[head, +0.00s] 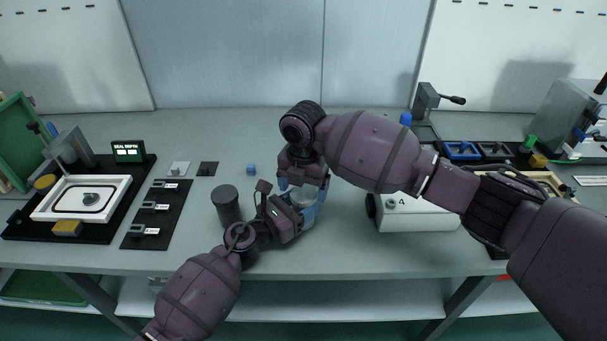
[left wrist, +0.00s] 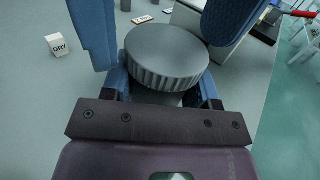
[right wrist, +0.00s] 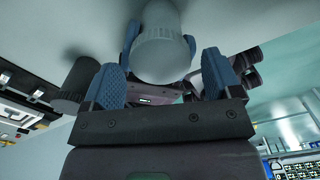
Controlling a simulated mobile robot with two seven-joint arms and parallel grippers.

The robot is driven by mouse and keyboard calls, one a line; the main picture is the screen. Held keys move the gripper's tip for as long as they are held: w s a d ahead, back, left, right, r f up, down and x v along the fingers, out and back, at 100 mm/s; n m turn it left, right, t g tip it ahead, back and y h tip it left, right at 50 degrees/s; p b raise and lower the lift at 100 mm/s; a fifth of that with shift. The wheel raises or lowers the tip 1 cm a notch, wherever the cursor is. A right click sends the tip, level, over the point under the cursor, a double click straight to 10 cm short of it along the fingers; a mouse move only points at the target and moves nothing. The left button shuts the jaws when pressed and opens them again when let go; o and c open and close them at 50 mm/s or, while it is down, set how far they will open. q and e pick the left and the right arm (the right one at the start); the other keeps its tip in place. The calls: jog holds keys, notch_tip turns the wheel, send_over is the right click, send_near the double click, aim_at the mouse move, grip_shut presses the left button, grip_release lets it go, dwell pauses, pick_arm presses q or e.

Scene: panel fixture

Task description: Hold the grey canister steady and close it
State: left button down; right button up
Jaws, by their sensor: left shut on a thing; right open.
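The grey canister (head: 307,222) stands upright near the table's front, mostly hidden by my grippers in the head view. Its ribbed round grey lid (left wrist: 167,55) sits on top; I cannot tell how tightly. The lid also shows in the right wrist view (right wrist: 162,55). My left gripper (head: 301,210) is shut on the canister's body below the lid, coming from the left. My right gripper (head: 304,190) points down from above. Its blue fingers stand open on either side of the lid, with gaps visible in the right wrist view (right wrist: 162,80).
A dark grey cylinder (head: 226,205) stands just left of the canister. A small blue cube (head: 251,169) lies behind. A white box marked 4 (head: 418,216) stands to the right. A black rack (head: 155,222) and a white-framed fixture (head: 119,188) lie left. A white DRY block (left wrist: 58,45) is nearby.

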jog(key=shift+f, duration=0.5)
jog(key=c, duration=0.9)
jog(key=m, duration=0.9)
jog(key=shift+m, duration=0.3)
jog(key=o, duration=1)
